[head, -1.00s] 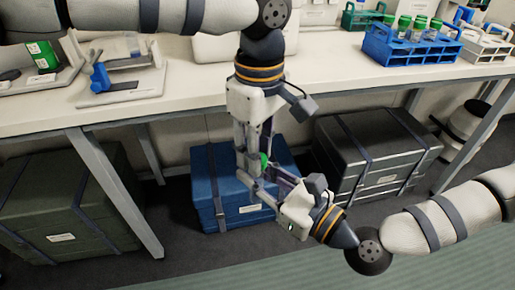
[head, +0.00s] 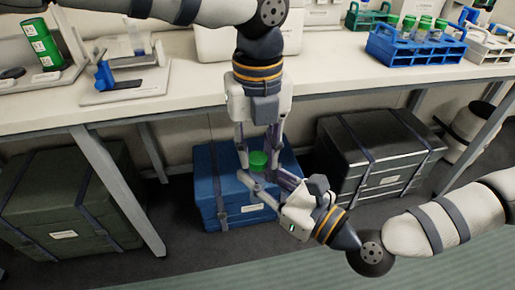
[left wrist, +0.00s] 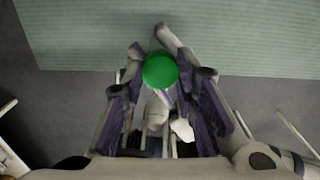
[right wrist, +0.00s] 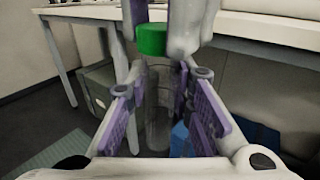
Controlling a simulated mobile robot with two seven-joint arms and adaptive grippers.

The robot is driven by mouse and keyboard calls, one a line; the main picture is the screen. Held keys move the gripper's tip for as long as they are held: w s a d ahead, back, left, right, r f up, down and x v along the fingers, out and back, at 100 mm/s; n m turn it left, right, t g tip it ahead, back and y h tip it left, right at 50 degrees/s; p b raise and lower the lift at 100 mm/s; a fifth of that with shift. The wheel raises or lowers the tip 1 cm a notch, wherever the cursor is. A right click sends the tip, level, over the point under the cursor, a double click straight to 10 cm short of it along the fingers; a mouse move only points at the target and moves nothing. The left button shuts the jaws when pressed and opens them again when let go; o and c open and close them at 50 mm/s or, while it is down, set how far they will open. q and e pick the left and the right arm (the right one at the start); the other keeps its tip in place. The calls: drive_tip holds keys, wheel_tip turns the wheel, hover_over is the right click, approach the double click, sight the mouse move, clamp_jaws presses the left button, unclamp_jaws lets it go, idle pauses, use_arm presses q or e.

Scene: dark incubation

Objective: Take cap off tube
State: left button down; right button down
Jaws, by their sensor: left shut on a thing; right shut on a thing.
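The green cap (head: 258,160) is between the fingertips of my left gripper (head: 257,172), which points down from above and is shut on it. The left wrist view shows the cap (left wrist: 160,71) from above, and the right wrist view shows it (right wrist: 151,39) from the side. The clear tube (right wrist: 158,115) is upright between the fingers of my right gripper (right wrist: 160,95), which is shut on it from the lower right in the head view. The cap is directly above the tube; I cannot tell whether they still touch. The tube is hardly visible in the head view.
Both grippers are in front of the white bench (head: 330,75). A blue rack (head: 415,48) with several green-capped tubes stands on it at right. A blue case (head: 205,185), a black case (head: 385,155) and a dark green case (head: 70,200) stand below.

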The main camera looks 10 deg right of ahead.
use_arm(q)
drive_tip(key=shift+w+r, duration=0.1)
drive_tip(key=shift+r, duration=0.05)
use_arm(e)
drive_tip(key=shift+f, duration=0.1)
use_arm(q)
drive_tip(key=shift+r, duration=0.95)
drive_tip(key=shift+r, duration=0.1)
